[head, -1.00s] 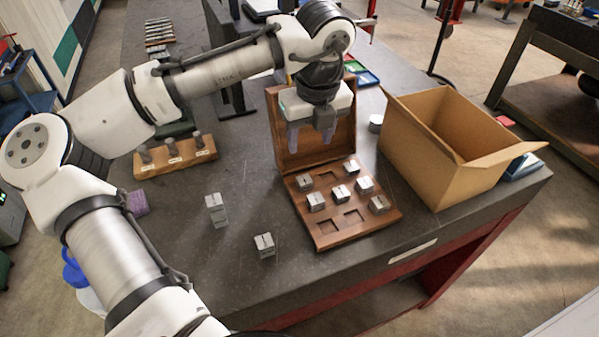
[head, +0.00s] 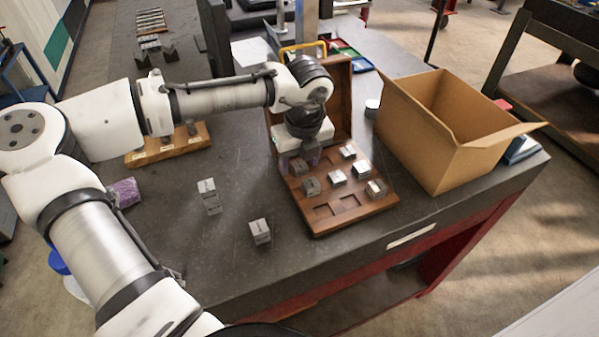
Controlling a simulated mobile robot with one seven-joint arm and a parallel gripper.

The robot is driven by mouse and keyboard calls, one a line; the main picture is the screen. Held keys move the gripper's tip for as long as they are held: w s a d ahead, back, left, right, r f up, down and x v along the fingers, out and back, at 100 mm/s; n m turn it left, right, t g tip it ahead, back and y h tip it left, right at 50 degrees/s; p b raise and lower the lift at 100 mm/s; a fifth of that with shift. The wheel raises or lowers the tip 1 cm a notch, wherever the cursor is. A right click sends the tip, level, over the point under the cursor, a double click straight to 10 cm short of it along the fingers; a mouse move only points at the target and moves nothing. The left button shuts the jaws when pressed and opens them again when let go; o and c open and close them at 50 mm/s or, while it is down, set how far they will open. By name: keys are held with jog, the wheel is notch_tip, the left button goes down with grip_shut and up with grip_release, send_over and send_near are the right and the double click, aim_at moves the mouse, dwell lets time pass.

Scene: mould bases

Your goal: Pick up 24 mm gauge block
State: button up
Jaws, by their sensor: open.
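Several grey gauge blocks sit in the recesses of an open wooden case (head: 318,226). Their size marks are too small to read, so I cannot tell which is the 24 mm one. My gripper (head: 301,163) is low over the back left of the case, fingers pointing down. It is open, at or just above the back left block (head: 298,167), which its fingers partly hide. I cannot tell whether they touch it.
More grey blocks stand on the dark table: one (head: 260,232) left of the case and a taller one or stack (head: 208,195) farther left. An open cardboard box (head: 440,140) is right of the case. The case's raised lid (head: 339,105) stands behind my gripper.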

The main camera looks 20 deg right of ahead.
grip_shut()
dwell(0.4)
